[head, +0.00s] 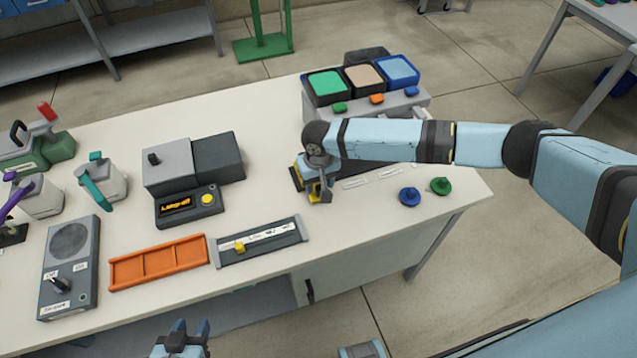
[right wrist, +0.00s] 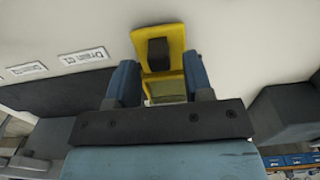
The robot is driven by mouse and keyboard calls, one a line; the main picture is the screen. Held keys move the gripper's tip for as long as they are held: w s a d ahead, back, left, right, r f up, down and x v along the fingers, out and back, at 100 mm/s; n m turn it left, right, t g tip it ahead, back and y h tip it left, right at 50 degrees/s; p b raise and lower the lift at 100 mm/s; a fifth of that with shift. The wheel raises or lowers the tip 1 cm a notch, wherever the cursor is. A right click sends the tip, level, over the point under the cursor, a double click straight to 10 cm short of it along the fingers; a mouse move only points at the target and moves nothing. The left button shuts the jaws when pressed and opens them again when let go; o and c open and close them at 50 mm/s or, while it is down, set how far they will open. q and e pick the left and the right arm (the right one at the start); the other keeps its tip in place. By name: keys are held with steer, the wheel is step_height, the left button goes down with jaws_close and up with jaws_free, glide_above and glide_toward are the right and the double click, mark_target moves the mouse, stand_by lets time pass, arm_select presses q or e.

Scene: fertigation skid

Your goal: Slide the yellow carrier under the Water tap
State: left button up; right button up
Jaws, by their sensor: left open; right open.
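The yellow carrier (right wrist: 160,32) carries a dark block and lies ahead of my right fingers in the right wrist view. My right gripper (right wrist: 158,64) is open, its two blue fingers on either side of the carrier's near part; I cannot tell whether they touch it. In the head view my right gripper (head: 322,193) is low at the left end of a dark track, and my wrist hides most of the carrier. My left gripper (head: 190,328) is open and empty at the bottom edge, in front of the table. I cannot make out a Water tap label.
Three tanks, green (head: 327,84), beige (head: 364,77) and blue (head: 398,70), stand behind my right arm. Blue (head: 409,196) and green (head: 441,186) knobs lie right of the track's labels. An orange tray (head: 158,263) and a slider unit (head: 262,243) lie along the front.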

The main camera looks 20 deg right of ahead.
steer(key=shift+f, duration=0.45)
steer(key=shift+c, duration=0.2)
jaws_close()
steer(key=shift+d+r, duration=0.1)
steer(key=shift+d, duration=0.15)
steer(key=d+p, duration=0.6)
steer(key=d, duration=0.6)
steer(key=shift+w+d+r, duration=0.1)
steer(key=shift+w+d, duration=0.05)
steer(key=shift+d, duration=0.25)
steer(key=d, duration=1.2)
steer(key=d+p, duration=0.1)
steer(key=d, duration=0.5)
steer(key=shift+w+d, duration=0.35)
steer(key=shift+w, duration=0.05)
steer(key=shift+d, duration=0.7)
steer(key=shift+w, duration=0.1)
